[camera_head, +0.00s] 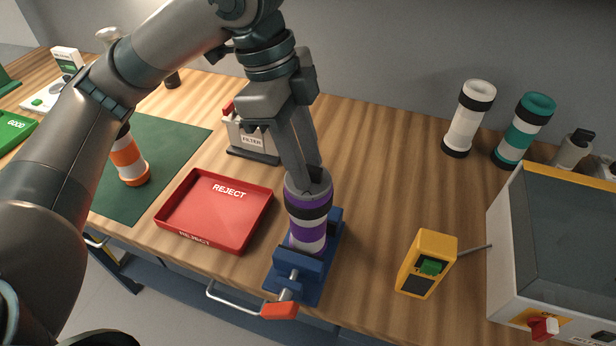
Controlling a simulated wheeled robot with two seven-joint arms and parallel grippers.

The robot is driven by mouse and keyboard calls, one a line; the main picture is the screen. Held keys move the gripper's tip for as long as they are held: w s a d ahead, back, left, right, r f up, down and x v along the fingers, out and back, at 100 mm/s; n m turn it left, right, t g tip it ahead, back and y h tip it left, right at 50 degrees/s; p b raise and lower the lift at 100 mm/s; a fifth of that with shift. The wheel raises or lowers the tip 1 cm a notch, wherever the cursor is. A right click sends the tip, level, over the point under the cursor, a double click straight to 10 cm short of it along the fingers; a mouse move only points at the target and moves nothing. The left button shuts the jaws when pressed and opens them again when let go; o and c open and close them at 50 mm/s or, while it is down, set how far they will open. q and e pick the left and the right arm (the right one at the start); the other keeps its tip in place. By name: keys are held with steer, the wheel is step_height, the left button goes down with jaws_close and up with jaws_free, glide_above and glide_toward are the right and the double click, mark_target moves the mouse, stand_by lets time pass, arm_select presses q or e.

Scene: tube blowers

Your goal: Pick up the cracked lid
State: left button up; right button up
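My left gripper (313,182) comes down from above onto the top of a purple, white and black banded tube (308,226). The tube stands upright in a blue clamp (290,280) near the table's front edge. The fingertips are close together at the tube's grey top. They hide much of it, so I cannot tell whether they hold anything. I cannot make out a separate lid or a crack. My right gripper is not in view.
An empty red REJECT tray (262,213) lies left of the clamp. An orange-banded tube (128,163) stands on a green mat (168,140). A FILTER box (252,140) is behind. A yellow device (427,264) and grey machine (560,240) stand right, with two more tubes behind.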

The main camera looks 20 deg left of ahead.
mark_target(314, 169)
arm_select(q)
jaws_close()
steer(key=shift+r, duration=0.1)
